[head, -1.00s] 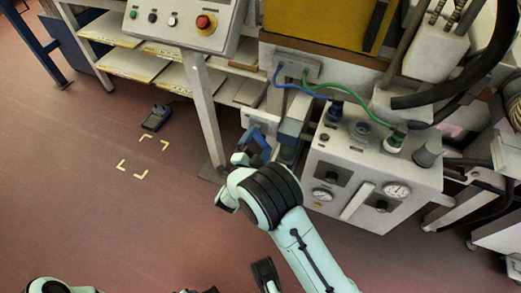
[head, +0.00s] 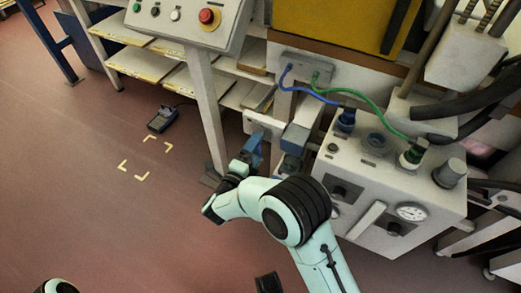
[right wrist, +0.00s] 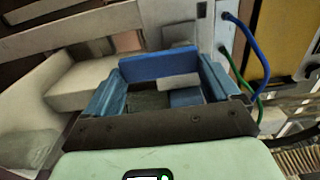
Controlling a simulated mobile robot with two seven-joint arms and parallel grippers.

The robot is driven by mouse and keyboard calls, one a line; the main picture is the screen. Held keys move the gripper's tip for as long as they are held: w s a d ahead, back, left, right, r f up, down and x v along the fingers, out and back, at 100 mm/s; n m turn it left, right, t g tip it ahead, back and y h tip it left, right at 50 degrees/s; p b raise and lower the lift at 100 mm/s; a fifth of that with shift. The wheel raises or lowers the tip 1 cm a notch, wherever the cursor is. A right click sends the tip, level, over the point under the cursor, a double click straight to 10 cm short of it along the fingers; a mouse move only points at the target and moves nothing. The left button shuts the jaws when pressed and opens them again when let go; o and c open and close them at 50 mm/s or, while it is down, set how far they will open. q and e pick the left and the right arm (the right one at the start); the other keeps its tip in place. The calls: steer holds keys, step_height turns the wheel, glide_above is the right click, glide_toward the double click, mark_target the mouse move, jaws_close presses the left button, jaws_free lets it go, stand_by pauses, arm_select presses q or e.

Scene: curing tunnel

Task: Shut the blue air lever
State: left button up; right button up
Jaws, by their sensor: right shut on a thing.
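The blue air lever (right wrist: 160,65) shows in the right wrist view as a flat blue bar lying across between the tips of my right gripper (right wrist: 163,82). The gripper's blue fingers stand at the bar's two ends, and the jaws are shut on it. In the head view the right gripper (head: 247,160) is near the middle, low in front of the white box, with blue parts at its tip. There I cannot clearly separate lever from fingers, and my wrist hides part of the grip.
A grey unit with gauges (head: 385,185) stands close to the right of my arm, with a blue hose (head: 312,95) and a green hose (head: 345,100) above. A control panel (head: 180,18) on a post stands behind left. A foot pedal (head: 163,119) lies on open floor at left.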

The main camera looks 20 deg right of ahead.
arm_select(q)
steer(key=shift+s+d+f, duration=0.15)
steer(key=shift+s, duration=0.05)
arm_select(e)
steer(key=shift+a, duration=0.15)
steer(key=o, duration=1.2)
steer(key=shift+o, duration=0.2)
arm_select(q)
steer(key=w+r+t+p, duration=0.1)
steer(key=w+r+p, duration=0.1)
steer(key=w, duration=0.3)
steer(key=shift+d+r+t, duration=0.3)
steer(key=shift+r, duration=0.55)
arm_select(e)
steer(key=v, duration=1.3)
steer(key=shift+s, duration=0.15)
arm_select(q)
steer(key=shift+s, duration=0.1)
arm_select(e)
steer(key=shift+a, duration=0.1)
